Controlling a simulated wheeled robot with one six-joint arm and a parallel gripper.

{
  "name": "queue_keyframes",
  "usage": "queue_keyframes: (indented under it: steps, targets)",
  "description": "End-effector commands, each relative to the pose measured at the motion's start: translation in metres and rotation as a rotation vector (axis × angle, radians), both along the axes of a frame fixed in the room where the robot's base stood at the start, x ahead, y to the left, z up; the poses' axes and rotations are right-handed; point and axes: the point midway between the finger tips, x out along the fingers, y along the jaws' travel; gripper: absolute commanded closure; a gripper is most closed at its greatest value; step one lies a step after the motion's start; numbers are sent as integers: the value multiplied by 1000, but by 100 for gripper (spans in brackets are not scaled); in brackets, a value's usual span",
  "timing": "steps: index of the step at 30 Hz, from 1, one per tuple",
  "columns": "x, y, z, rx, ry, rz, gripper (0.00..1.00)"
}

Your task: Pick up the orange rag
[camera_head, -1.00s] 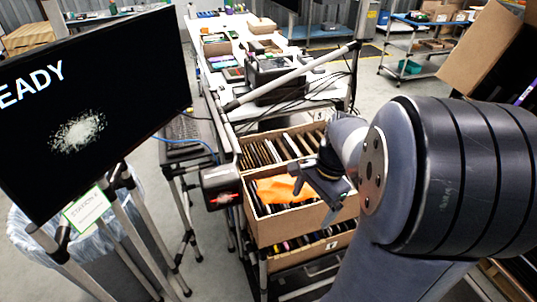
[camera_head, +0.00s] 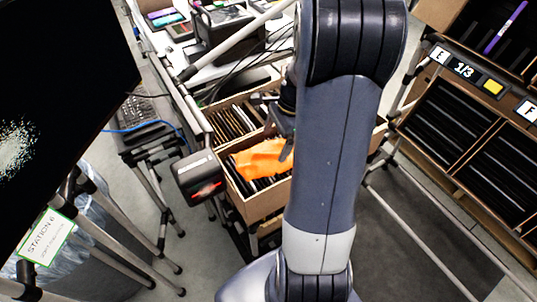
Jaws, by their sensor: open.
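The orange rag (camera_head: 262,158) lies crumpled on top of the dark upright items in the front part of a tilted cardboard carton (camera_head: 262,207). My gripper (camera_head: 284,150) is at the rag's right side, partly hidden behind my own arm. One dark finger shows beside the rag's right edge. I cannot tell whether it touches the rag. The gripper is open, and the rag still lies in the carton. My arm hides the right part of the carton.
A scanner-like device with a red light (camera_head: 200,180) stands left of the carton. A monitor (camera_head: 60,80) fills the left side. A white table (camera_head: 165,45) with bins is behind. A rack of cartons (camera_head: 465,120) stands at the right, with bare floor before it.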

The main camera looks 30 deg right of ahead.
Motion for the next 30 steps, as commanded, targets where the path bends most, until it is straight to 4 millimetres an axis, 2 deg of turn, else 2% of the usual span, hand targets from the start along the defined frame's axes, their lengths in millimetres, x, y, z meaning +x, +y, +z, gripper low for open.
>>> queue_keyframes:
  steps: [9, 18, 30]
  targets:
    - [4, 14, -41, 1, 2, 2, 11]
    - [5, 15, -46, 0, 1, 1, 11]
    - [5, 15, -45, 0, 1, 1, 44]
